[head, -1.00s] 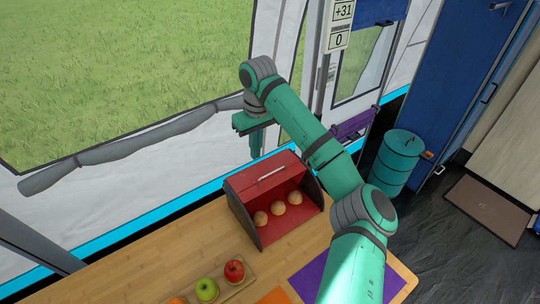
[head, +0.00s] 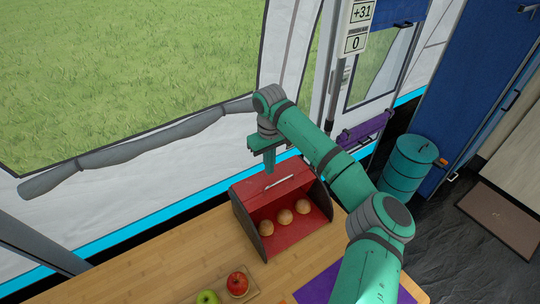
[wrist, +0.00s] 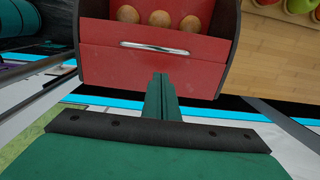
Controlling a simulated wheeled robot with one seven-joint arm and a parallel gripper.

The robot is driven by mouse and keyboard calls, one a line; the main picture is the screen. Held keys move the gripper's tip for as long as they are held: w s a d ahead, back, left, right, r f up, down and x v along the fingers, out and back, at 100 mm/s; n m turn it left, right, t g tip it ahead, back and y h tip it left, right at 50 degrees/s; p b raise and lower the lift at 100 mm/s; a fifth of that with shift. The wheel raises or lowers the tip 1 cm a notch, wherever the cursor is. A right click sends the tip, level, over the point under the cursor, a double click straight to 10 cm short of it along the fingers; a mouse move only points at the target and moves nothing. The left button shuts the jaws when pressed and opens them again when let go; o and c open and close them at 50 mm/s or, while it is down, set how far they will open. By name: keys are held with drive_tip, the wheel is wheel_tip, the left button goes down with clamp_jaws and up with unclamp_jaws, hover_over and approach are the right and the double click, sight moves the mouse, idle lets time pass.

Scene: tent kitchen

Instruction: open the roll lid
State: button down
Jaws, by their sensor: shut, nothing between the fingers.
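A red bread box with dark side panels stands on the wooden table. Its red roll lid (head: 268,187) carries a pale bar handle (head: 279,181). The front of the box is open and several round buns (head: 285,216) show inside. In the wrist view the lid (wrist: 150,66) and its handle (wrist: 160,48) lie just beyond my fingers. My gripper (head: 269,167) is shut and empty, pointing down behind the handle at the back of the box. It also shows in the wrist view (wrist: 162,78). I cannot tell whether the fingertips touch the lid.
A board with a red apple (head: 238,283) and a green apple (head: 208,298) is at the table's near edge. A purple mat (head: 325,288) lies to its right. The tent wall is close behind the box. The wooden table (head: 165,262) is clear left of the box.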

sight(276, 187)
drive_tip(key=shift+s+d+f, duration=0.2)
drive_tip(key=shift+s+d, duration=0.55)
drive_tip(key=shift+s, duration=0.15)
drive_tip(key=shift+s+d+f, duration=0.25)
drive_tip(key=shift+s+d, duration=0.1)
drive_tip(key=shift+s, duration=0.25)
